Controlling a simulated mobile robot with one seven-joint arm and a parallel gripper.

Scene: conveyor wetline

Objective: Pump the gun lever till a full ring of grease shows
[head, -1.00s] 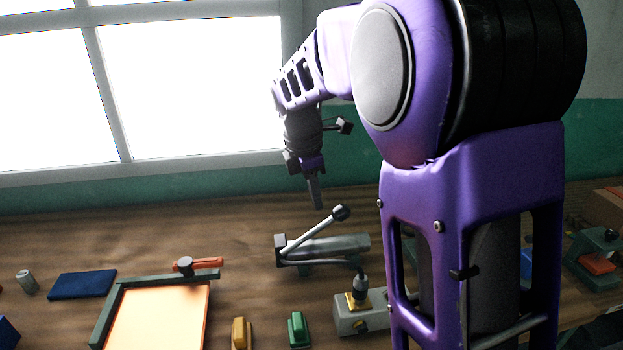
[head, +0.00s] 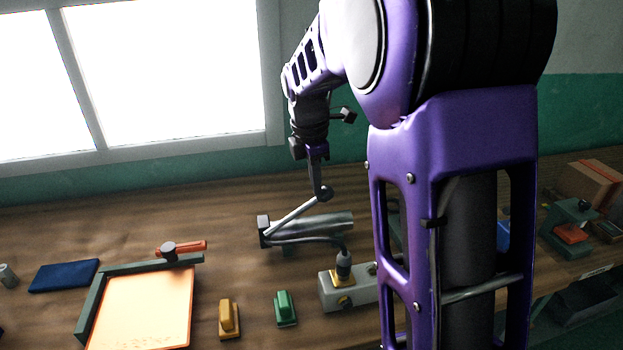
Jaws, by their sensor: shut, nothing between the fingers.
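The grease gun (head: 318,226) lies on the bench with its grey barrel pointing right. Its lever (head: 292,216) slants up to the right from the dark head at the left end and ends in a dark knob (head: 326,193). My gripper (head: 317,190) points down, shut and empty, with its tips at the knob; I cannot tell whether they touch it. A hose runs from the gun to a dark coupler (head: 343,263) on a grey block (head: 365,290) with brass-coloured parts. No grease ring can be made out at this size.
A green block (head: 285,307) and a yellow block (head: 228,318) stand in front. A framed orange panel (head: 140,308) with a red-handled tool (head: 183,248) and a blue pad (head: 64,276) lie left. My arm hides the bench right of the gun.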

